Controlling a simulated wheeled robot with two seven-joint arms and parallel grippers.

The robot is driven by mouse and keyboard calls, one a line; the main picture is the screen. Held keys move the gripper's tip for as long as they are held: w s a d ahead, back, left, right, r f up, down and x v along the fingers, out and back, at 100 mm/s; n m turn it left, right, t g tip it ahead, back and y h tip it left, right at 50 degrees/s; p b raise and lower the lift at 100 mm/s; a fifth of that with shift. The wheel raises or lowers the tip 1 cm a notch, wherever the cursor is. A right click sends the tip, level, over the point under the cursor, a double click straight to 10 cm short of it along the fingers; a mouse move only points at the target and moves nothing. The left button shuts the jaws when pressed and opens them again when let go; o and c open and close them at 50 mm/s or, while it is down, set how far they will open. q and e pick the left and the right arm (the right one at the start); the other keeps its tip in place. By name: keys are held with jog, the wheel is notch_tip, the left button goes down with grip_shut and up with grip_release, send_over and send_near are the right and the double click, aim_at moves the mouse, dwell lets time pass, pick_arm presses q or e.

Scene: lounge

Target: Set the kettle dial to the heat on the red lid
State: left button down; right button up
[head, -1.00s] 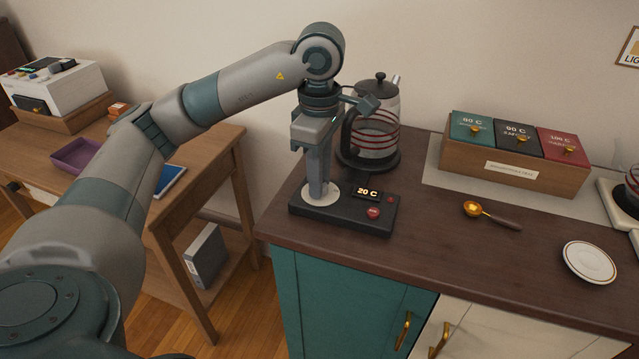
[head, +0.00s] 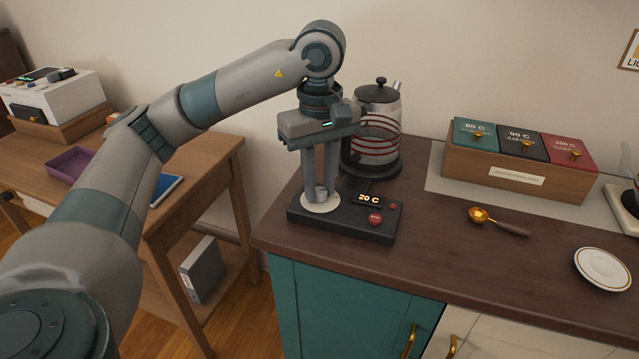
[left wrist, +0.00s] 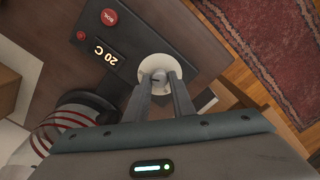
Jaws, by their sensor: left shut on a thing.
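The kettle (head: 380,125) is glass with red rings and a black lid, at the back of the counter. In front of it sits the black control base (head: 345,226) with a display (head: 367,199) reading 20 C, a red button (head: 375,218) and a pale round dial plate (head: 318,204). My left gripper (head: 320,192) points down at the dial knob (left wrist: 158,76) and is shut on it. The red lid (head: 568,151) is on the tea box at the right and reads 100 C. My right gripper is not in view.
The wooden tea box (head: 515,177) also has a teal lid marked 80 C and a black lid marked 90 C. A brass scoop (head: 497,221) and a white saucer (head: 603,268) lie on the counter. A desk stands at the left.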

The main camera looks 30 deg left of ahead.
aim_at(320, 190)
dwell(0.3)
pick_arm(q)
jog(key=c, duration=1.5)
grip_release()
jog(key=shift+r, duration=0.15)
jog(key=shift+r, duration=0.55)
notch_tip(320, 190, up, 6)
jog(key=shift+f+p, duration=0.1)
jog(key=shift+p, duration=0.55)
jog(key=shift+r+p, duration=1)
jog(key=shift+r, duration=4.15)
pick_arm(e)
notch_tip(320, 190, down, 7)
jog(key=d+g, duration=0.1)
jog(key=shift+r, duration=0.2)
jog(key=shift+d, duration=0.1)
